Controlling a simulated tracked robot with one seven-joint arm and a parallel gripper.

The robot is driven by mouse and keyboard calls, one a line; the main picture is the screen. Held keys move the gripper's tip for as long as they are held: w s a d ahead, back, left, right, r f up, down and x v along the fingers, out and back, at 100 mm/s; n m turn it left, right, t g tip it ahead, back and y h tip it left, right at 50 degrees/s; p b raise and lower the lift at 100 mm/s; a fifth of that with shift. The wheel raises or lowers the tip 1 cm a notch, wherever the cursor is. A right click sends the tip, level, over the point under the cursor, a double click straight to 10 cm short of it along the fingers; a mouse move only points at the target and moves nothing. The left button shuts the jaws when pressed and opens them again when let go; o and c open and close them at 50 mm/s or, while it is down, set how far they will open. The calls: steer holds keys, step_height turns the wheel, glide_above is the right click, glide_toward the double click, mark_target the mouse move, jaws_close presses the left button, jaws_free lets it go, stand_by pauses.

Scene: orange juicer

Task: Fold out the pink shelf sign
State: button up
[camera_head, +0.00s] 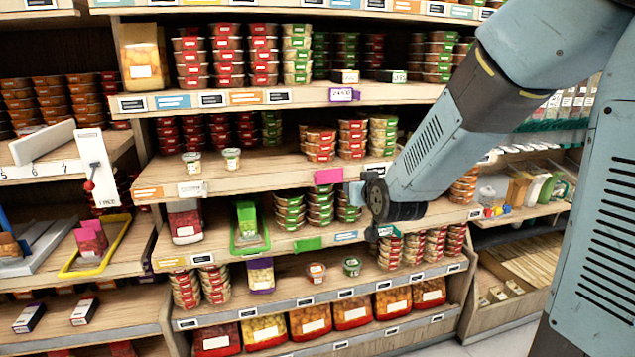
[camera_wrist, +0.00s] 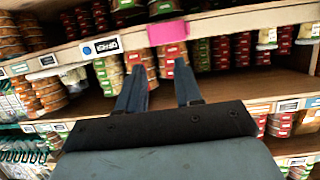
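The pink shelf sign (camera_head: 328,176) sits on the front edge of a middle shelf, left of my arm's end. It also shows in the wrist view (camera_wrist: 167,32), upper centre, as a flat pink panel on the shelf edge. I cannot tell its exact tilt. My gripper (camera_wrist: 159,72) has its two dark fingers apart with nothing between them. The fingertips appear just below the sign and seem clear of it. In the head view my gripper's fingers are mostly hidden behind or blended with the dark wrist.
Stacked tubs (camera_head: 289,211) fill the shelf below the sign. Other coloured signs are a purple one (camera_head: 342,95) above and a green one (camera_head: 308,244) lower down. A green tray (camera_head: 240,248) stands left. The space in front of the shelf left of my arm is clear.

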mark_target(317, 180)
steer(key=w+a+f+t+y, duration=0.2)
steer(key=w+a+f+t, duration=0.15)
steer(key=a+f, duration=0.2)
steer(key=shift+n, duration=0.3)
steer(key=x, duration=1.4)
steer(key=shift+s+a+r, duration=0.15)
steer(key=shift+a+r, duration=0.1)
steer(key=shift+a, duration=0.05)
steer(key=shift+c, duration=0.4)
jaws_close()
